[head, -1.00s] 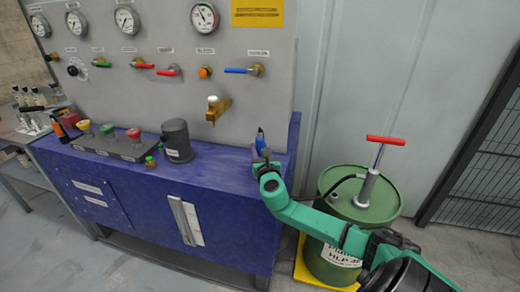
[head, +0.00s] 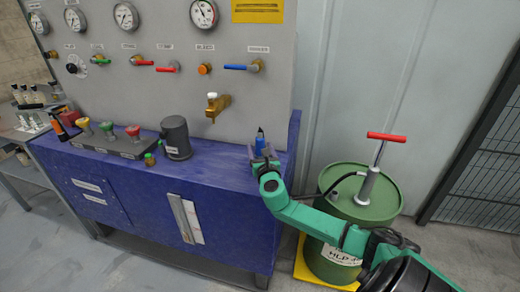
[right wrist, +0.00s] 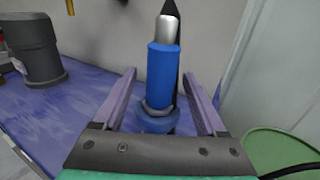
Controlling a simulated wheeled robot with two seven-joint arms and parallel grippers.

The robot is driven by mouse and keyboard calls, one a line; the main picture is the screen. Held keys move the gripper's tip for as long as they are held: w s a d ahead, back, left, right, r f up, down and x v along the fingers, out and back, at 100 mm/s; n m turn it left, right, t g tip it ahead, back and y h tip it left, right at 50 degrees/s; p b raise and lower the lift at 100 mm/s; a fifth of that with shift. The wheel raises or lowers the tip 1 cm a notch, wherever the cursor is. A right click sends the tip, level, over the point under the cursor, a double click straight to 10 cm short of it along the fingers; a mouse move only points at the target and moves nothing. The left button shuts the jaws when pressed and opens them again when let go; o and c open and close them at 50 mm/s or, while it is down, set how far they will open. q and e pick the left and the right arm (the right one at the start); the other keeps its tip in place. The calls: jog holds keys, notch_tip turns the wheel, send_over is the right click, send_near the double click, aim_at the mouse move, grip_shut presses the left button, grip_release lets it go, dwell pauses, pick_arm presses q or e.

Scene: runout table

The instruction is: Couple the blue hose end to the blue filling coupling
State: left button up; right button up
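The blue hose end (head: 260,144) stands upright at the right end of the blue bench. In the right wrist view it is a blue cylinder (right wrist: 161,75) with a silver band and black top. A blue collar with a grey ring (right wrist: 157,120), apparently the blue filling coupling, is directly under it; I cannot tell whether they are locked together. My right gripper (head: 263,158) is around them, with a finger on each side. In the wrist view its fingers (right wrist: 160,98) are apart, with gaps to the blue cylinder. My left gripper is not in view.
A brass tap (head: 217,107) projects from the panel above. A green drum with a red-handled pump (head: 360,205) stands to the right, under my right arm.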

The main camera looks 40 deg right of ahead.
jog(key=v, duration=1.4)
jog(key=shift+s+a, duration=0.2)
jog(key=shift+s, duration=0.05)
